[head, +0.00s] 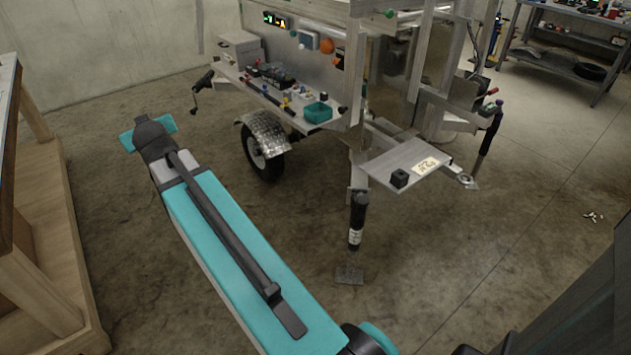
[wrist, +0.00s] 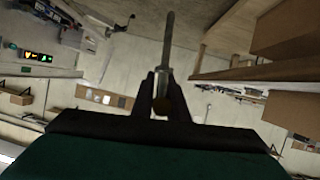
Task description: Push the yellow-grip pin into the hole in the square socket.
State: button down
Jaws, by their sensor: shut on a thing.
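The pin (wrist: 168,42) is in the wrist view, its grey shaft pointing up past the fingertips. A dull brownish-yellow part of its grip (wrist: 162,106) shows between the fingers. My gripper (wrist: 162,80) is shut on the pin. The gripper and pin cannot be made out in the head view. A small black block (head: 400,178), which looks like the square socket, sits on the trailer's flat tongue plate (head: 393,157) in the head view. Its hole is too small to make out. The wrist view does not clearly show the socket; the pin tip is apart from any surface there.
The trailer's side shelf (head: 325,122) holds a teal bin (head: 318,112) and several small parts. A black jack leg (head: 357,220) stands below the tongue. A wooden bench (head: 30,240) is at left and a grey workbench (head: 570,60) at back right. Floor around the tongue is mostly clear.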

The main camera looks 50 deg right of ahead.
jog(key=s+d+f+m+g+h+b, duration=0.2)
jog(key=s+d+f+m+h+b, duration=0.3)
jog(key=d, duration=0.8)
jog(key=s+d+f+m+g+b, duration=0.1)
jog(key=s+d+f+g+b, duration=0.15)
jog(key=s+d, duration=0.7)
jog(key=s+d+f+m+g+h+b, duration=0.3)
jog(key=d, duration=1.3)
jog(key=s+d+f+m+g+b, duration=0.1)
jog(key=s+d+m+g+b, duration=0.2)
jog(key=s+d, duration=0.5)
jog(key=s+d+f+m+g+b, duration=0.2)
jog(key=s+d, duration=0.6)
jog(key=s, duration=0.8)
jog(key=s+d+f+m+g+b, duration=0.2)
jog(key=s+d+m+g+b, duration=0.2)
jog(key=s+d, duration=0.4)
jog(key=s+m+g, duration=0.1)
jog(key=s+g, duration=0.1)
jog(key=s, duration=0.2)
jog(key=shift+d+f+g+y+b, duration=0.15)
jog(key=shift+f+g+y+b, duration=0.05)
jog(key=shift+g+y+b, duration=0.15)
jog(key=shift+f, duration=0.15)
notch_tip(320, 180, down, 9)
jog(key=b, duration=0.3)
jog(key=shift+f, duration=0.2)
